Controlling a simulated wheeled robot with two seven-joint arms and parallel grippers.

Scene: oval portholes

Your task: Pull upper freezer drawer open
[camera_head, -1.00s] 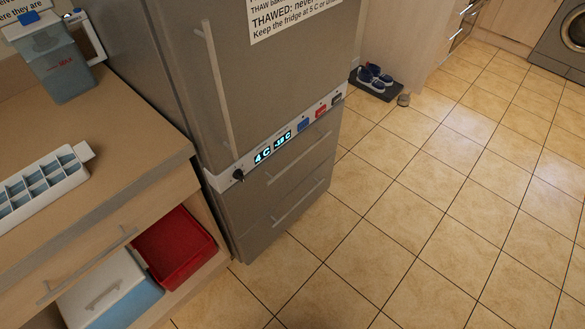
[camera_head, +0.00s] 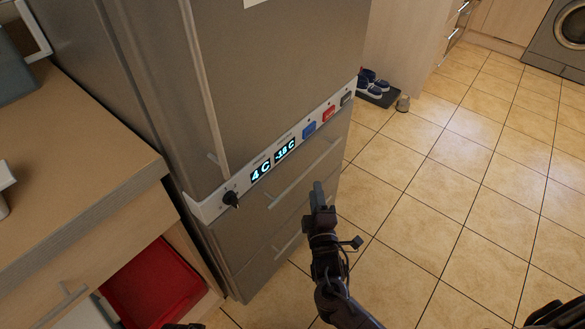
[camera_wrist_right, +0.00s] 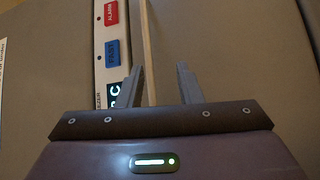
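The upper freezer drawer (camera_head: 262,215) is the grey front just under the fridge's control strip; it looks shut. Its long bar handle (camera_head: 300,177) slants across its top. My right gripper (camera_head: 318,188) is in front of the drawer, near the right part of the handle. In the right wrist view, its two fingers (camera_wrist_right: 159,72) are apart. The handle (camera_wrist_right: 149,45) runs lengthwise between them in the picture, closer to the left finger. I cannot tell whether it is deep between the fingers or touched. My left gripper is not recognisable in view.
The control strip (camera_head: 270,160) carries a black knob, lit displays and coloured buttons. A lower drawer handle (camera_head: 287,238) is partly behind my right gripper. A counter (camera_head: 75,150) and a red bin (camera_head: 155,285) stand left. The tiled floor (camera_head: 430,220) at right is clear; shoes (camera_head: 373,84) lie beyond.

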